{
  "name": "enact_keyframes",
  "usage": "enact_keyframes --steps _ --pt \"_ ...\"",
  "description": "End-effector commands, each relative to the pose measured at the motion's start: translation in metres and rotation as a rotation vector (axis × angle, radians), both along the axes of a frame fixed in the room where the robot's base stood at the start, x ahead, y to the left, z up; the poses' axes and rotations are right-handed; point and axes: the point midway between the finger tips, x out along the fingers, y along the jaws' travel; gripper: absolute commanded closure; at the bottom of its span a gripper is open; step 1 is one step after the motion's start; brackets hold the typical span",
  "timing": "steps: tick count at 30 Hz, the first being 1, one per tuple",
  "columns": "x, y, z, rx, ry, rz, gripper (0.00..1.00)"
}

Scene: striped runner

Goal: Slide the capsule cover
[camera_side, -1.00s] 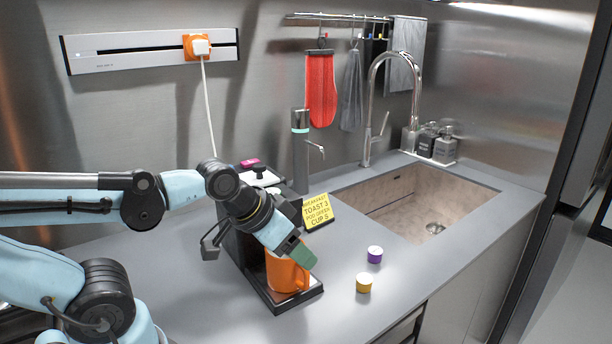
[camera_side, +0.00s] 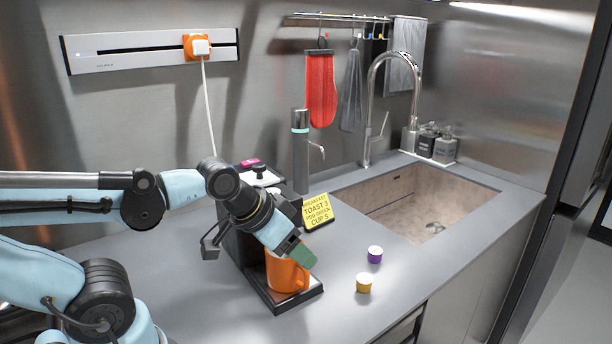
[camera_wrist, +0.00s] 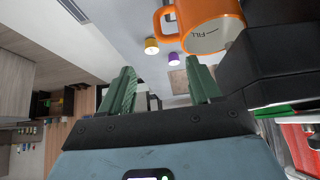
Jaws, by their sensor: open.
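The black coffee machine (camera_side: 236,245) stands on the counter, largely hidden behind my arm. A dark knob (camera_side: 259,171) and a pale top show at its back; I cannot make out the capsule cover for certain. An orange mug (camera_side: 285,273) stands on the machine's black base; it also shows at the top of the wrist view (camera_wrist: 205,25). My gripper (camera_side: 303,258) is in front of the machine, just above the mug in the side view. In the wrist view its two green fingers (camera_wrist: 162,88) are apart with nothing between them.
A yellow capsule (camera_side: 364,283) and a purple capsule (camera_side: 375,254) stand on the counter right of the mug. A yellow note (camera_side: 317,210) stands behind, near the sink (camera_side: 430,205). The front counter is clear.

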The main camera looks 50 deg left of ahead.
Motion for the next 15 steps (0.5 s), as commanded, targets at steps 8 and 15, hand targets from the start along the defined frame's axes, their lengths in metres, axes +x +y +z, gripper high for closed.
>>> enact_keyframes --steps 8,15 --pt "0.0000 0.0000 0.0000 0.000 0.000 0.000 0.37" --pt "0.0059 0.0030 0.0093 0.003 0.007 0.006 0.45"
